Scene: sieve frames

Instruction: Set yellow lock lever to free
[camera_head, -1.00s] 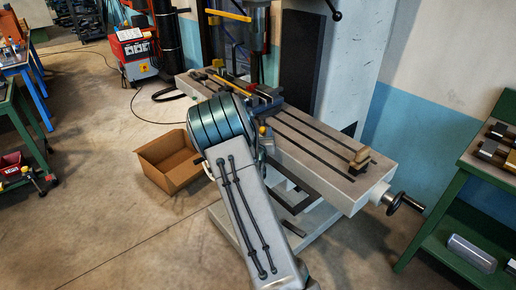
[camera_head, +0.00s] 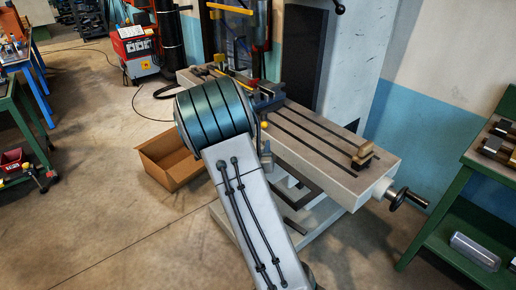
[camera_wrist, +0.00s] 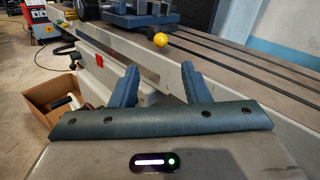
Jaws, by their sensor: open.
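The yellow lock lever shows as a round yellow knob (camera_wrist: 160,40) at the front edge of the machine table, in the upper middle of the wrist view. It also shows as a small yellow ball (camera_head: 264,125) just right of my arm in the head view. Its stem is not clear. My gripper (camera_wrist: 159,72) is open, with two blue fingers apart and nothing between them. The knob appears beyond the fingertips, roughly in line with the gap, and is not touched.
The long slotted machine table (camera_head: 325,145) carries a blue vise (camera_head: 266,97) and a wooden block (camera_head: 362,155). A crank handle (camera_head: 405,198) sticks out at its right end. An open cardboard box (camera_head: 170,160) stands on the floor to the left. A green bench (camera_head: 470,190) is at right.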

